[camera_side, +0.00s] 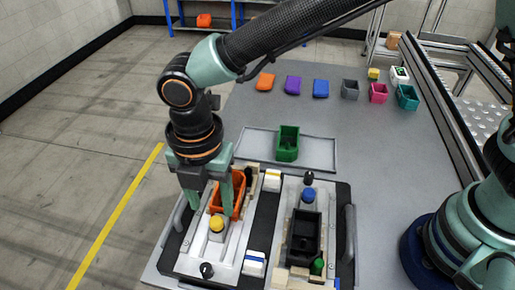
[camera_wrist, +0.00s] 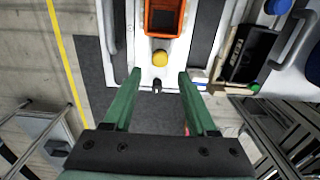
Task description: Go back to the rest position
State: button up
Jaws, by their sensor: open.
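My gripper (camera_side: 208,198) is open, with its two green fingers pointing down over the left fixture of the pallet. In the wrist view my gripper (camera_wrist: 158,74) has nothing between its fingers. An orange box (camera_side: 238,204) sits in the left fixture, behind the yellow knob (camera_side: 217,223). In the side view one finger overlaps the box; I cannot tell whether they touch. In the wrist view the orange box (camera_wrist: 151,27) and the yellow knob (camera_wrist: 160,58) lie beyond the fingertips.
The right fixture holds a black box (camera_side: 303,238) with a blue knob (camera_side: 308,194) behind it. A green box (camera_side: 288,143) stands on a grey tray (camera_side: 322,165). Several coloured parts, such as a pink box (camera_side: 378,93), line the table's back. Metal rails (camera_side: 437,90) bound the right side.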

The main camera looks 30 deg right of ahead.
dwell(0.3)
jog(key=w+d+r+m+t+y, duration=0.1)
jog(key=w+d+r+m, duration=0.2)
jog(key=d+r+m, duration=0.4)
jog(key=w+d+r+m+t, duration=0.15)
jog(key=d+m, duration=0.25)
jog(key=d, duration=0.5)
jog(key=s+d+r+m+t, duration=0.1)
jog(key=s+d+r+m, duration=0.1)
jog(key=d+m, duration=0.6)
jog(key=s+d+r+m+t+h, duration=0.1)
jog(key=s+d+r+m+t, duration=0.1)
jog(key=d+m, duration=0.6)
jog(key=s+d, duration=0.1)
jog(key=d, duration=0.1)
jog(key=shift+d, duration=0.35)
